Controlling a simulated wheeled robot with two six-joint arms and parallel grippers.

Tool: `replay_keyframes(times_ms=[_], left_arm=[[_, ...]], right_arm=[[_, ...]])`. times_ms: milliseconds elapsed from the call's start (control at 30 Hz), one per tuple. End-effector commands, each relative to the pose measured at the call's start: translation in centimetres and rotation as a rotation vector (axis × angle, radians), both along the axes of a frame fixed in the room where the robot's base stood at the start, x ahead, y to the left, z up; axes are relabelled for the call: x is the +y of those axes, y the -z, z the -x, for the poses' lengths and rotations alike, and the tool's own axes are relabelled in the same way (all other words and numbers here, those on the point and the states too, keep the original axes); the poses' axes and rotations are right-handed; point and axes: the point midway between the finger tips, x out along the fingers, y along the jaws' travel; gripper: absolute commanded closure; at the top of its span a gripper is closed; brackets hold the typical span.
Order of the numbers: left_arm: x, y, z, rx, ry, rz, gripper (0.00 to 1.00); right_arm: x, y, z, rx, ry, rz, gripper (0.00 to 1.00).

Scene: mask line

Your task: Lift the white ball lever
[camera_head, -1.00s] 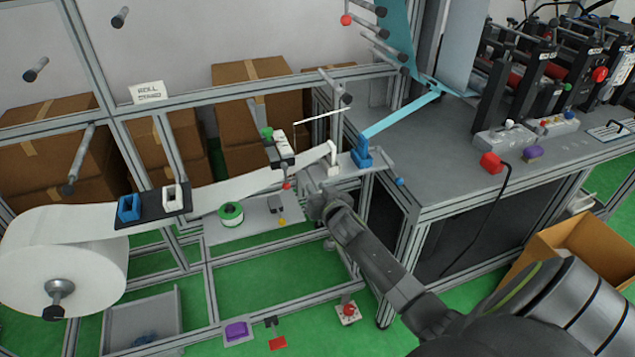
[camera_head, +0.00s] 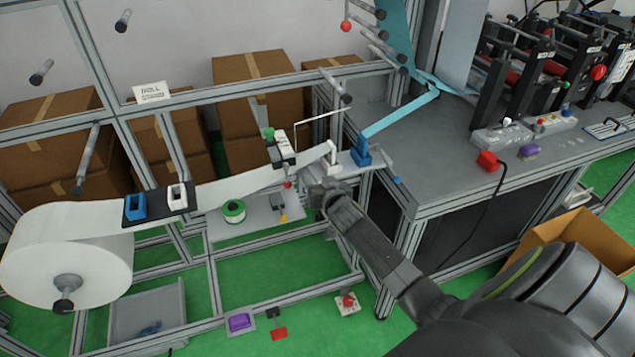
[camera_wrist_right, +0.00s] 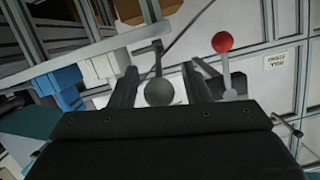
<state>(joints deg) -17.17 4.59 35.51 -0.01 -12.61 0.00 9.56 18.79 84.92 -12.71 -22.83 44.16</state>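In the right wrist view a ball lever (camera_wrist_right: 159,92), its ball looking grey in the shade, stands between the fingers of my right gripper (camera_wrist_right: 160,88). The fingers are apart, with a visible gap on each side of the ball. A red ball lever (camera_wrist_right: 222,42) stands just right of the fingers. In the head view my right gripper (camera_head: 318,188) is beside the end of the white web, just right of the small red ball (camera_head: 288,185). It hides the grey-looking ball there. My left gripper is not in view.
A blue clamp block (camera_head: 361,152) and a white upright piece (camera_head: 333,153) stand close behind my right gripper. The web (camera_head: 235,185) runs left to a large white roll (camera_head: 65,255). The grey bench (camera_head: 440,170) is to the right.

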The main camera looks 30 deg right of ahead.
Motion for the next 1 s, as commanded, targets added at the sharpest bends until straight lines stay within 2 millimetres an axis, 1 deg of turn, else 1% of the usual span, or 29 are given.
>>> replay_keyframes(times_ms=[233,367,467,667,1000], left_arm=[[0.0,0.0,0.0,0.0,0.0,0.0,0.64],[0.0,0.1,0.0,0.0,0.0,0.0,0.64],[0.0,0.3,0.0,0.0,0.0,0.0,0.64],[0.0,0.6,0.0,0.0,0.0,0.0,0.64],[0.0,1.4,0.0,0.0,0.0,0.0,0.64]], right_arm=[[0.0,0.1,0.2,0.003,0.001,-0.001,0.57],[0.2,0.1,1.1,0.005,0.001,-0.003,0.57],[0.4,-0.3,2.2,0.004,0.001,-0.003,0.57],[1.0,-1.1,5.1,0.003,0.001,-0.001,0.57],[2.1,-2.6,10.6,0.003,0.001,-0.001,0.57]])
